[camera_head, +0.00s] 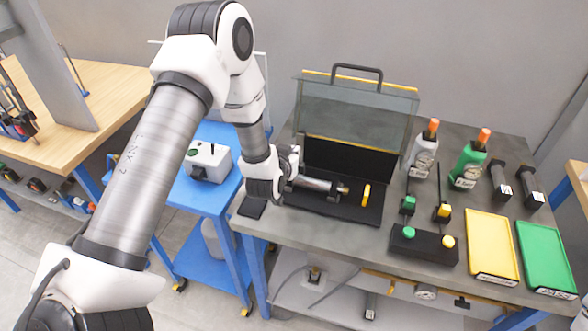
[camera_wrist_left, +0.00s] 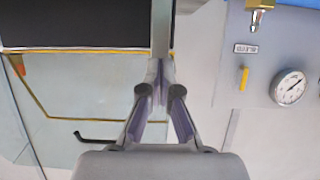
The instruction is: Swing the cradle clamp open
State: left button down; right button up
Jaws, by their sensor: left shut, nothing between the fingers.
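My left gripper (camera_head: 290,166) is at the left end of an open black case (camera_head: 350,158) on the grey table. Its fingers are shut and empty; in the left wrist view the fingertips (camera_wrist_left: 160,75) meet in front of the case's clear lid. A metal cylinder (camera_head: 318,184) with a brass end lies in the case, its left end close to or behind my gripper. A small upright yellow piece (camera_head: 366,195) stands right of the brass end; I cannot tell whether it is the cradle clamp. No clamp shows clearly in the left wrist view. My right gripper is out of view.
The case's clear lid (camera_head: 355,108) stands raised behind it. Two bottles (camera_head: 424,150), a black button box (camera_head: 424,245), a yellow tray (camera_head: 491,245) and a green tray (camera_head: 546,257) are to the right. A gauge (camera_wrist_left: 289,88) shows in the left wrist view.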

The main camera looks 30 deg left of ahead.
pick_arm(q)
jog(key=f+v, duration=0.1)
jog(key=v, duration=0.5)
jog(key=shift+s+d+p, duration=0.2)
jog(key=shift+s+p, duration=0.15)
jog(key=shift+s, duration=0.1)
dwell(0.4)
jog(key=shift+f, duration=0.1)
